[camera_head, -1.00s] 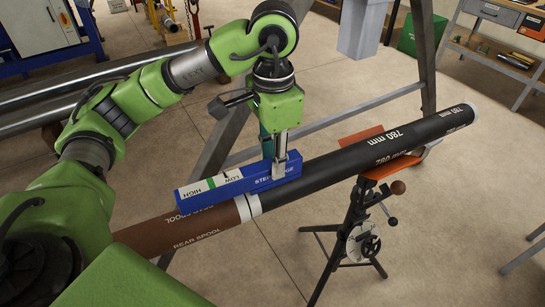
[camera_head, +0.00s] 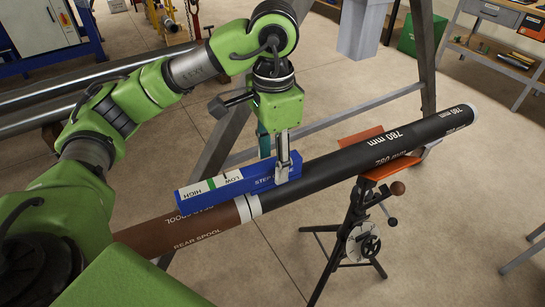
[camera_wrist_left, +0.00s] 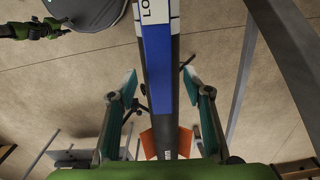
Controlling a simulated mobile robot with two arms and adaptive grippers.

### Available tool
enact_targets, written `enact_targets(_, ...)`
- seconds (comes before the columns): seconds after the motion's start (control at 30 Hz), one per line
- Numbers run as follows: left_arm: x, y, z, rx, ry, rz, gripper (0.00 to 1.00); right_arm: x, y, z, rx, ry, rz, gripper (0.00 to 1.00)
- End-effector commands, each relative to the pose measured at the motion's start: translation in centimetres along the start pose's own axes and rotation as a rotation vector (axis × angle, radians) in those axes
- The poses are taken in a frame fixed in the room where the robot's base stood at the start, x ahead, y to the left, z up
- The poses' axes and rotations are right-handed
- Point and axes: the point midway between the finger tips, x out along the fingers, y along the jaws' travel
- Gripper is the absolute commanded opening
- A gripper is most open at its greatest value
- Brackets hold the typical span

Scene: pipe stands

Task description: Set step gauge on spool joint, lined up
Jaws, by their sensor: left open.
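The step gauge (camera_head: 215,185) is a long blue bar with a white, green and black HIGH/LOW scale. It lies along the top of the pipe, over the joint (camera_head: 247,207), where the brown rear spool (camera_head: 190,230) meets the black pipe (camera_head: 330,168) at a pale ring. The gauge looks roughly parallel to the pipe. My left gripper (camera_head: 276,167) is above the gauge's right part, one finger on each side. In the left wrist view the gauge (camera_wrist_left: 157,60) runs between the open fingers (camera_wrist_left: 160,78), with gaps on both sides.
An orange-topped pipe stand (camera_head: 378,168) with a hand wheel supports the black pipe. A grey steel frame (camera_head: 424,60) rises behind the pipe. Metal pipes (camera_head: 60,92) lie at the back left. A workbench (camera_head: 500,40) stands at the back right. The floor at front right is clear.

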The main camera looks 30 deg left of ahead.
Motion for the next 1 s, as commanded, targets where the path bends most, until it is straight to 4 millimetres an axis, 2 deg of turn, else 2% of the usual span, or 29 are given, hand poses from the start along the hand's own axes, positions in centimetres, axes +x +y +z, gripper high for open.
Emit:
enact_targets(0.2, -2.0, 0.0, 0.0, -0.001, 0.000, 0.000, 0.46, -1.6, 2.0, 0.0, 0.000, -0.003, 0.023, 0.40)
enact_targets(0.33, -3.1, 0.0, 0.0, -0.001, 0.001, 0.000, 0.46, -2.4, 2.4, 0.0, -0.001, -0.004, 0.027, 0.40)
enact_targets(0.67, -5.6, 0.0, 0.0, -0.001, 0.001, -0.001, 0.46, -4.4, 1.8, -0.2, -0.005, -0.003, 0.021, 0.40)
enact_targets(0.9, -5.7, 0.0, 0.0, -0.001, 0.000, 0.000, 0.46, -4.3, 0.7, -0.5, -0.003, 0.000, 0.008, 0.40)
enact_targets(1.0, -5.7, 0.0, 0.0, -0.001, 0.000, 0.000, 0.46, -4.3, 0.8, -0.3, -0.004, 0.000, 0.009, 0.40)
